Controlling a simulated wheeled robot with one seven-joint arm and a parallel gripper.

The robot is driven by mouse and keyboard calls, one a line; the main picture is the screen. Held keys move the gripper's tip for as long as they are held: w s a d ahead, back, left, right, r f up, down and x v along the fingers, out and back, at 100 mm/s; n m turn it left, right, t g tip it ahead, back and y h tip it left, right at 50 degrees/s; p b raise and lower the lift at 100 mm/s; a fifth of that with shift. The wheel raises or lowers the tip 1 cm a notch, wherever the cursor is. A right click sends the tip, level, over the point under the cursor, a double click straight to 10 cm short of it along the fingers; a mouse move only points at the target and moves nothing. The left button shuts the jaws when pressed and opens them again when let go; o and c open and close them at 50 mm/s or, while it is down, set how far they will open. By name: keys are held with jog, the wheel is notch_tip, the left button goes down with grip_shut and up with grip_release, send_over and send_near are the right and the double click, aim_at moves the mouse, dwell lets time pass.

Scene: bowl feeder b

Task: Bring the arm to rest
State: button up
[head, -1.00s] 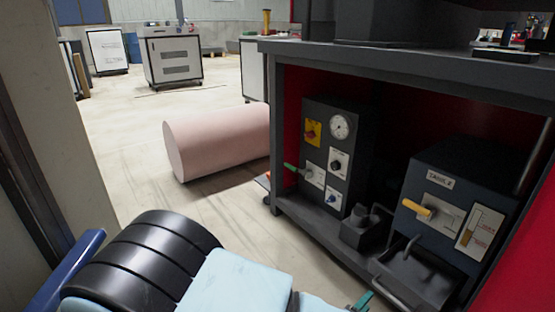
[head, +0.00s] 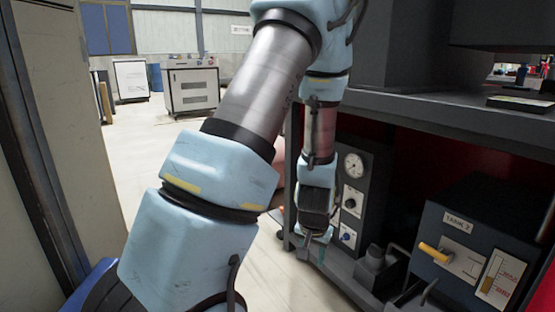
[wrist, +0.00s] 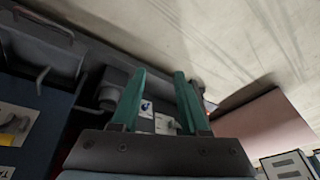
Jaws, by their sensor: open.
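My arm is raised across the middle of the head view, folded with its end hanging down. My gripper (head: 313,240) points down in front of the dark control panel (head: 361,185). Its two teal fingers show in the wrist view (wrist: 160,88), apart and with nothing between them, so it is open and empty. Part of the panel's front with a blue knob lies beyond the fingers there. I cannot tell from these frames whether the fingertips touch anything.
A dark workbench (head: 440,112) stands at right over the panel and a tank box (head: 470,240) with a yellow handle. A pink cylinder (wrist: 268,128) lies on the floor, mostly hidden by my arm in the head view. A wall (head: 50,110) is close at left.

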jog(key=s+a+r+n+g+p, duration=0.1)
jog(key=s+a+r+n, duration=0.15)
jog(key=a+r, duration=0.55)
jog(key=s+a+r+n+g, duration=0.1)
jog(key=s+a+r+n, duration=0.1)
jog(key=s+a+r, duration=0.4)
notch_tip(320, 180, up, 39)
jog(key=w+a+p, duration=0.1)
jog(key=w+p, duration=0.1)
jog(key=p, duration=3.6)
jog(key=shift+a+y, duration=0.3)
jog(key=shift+a, duration=0.05)
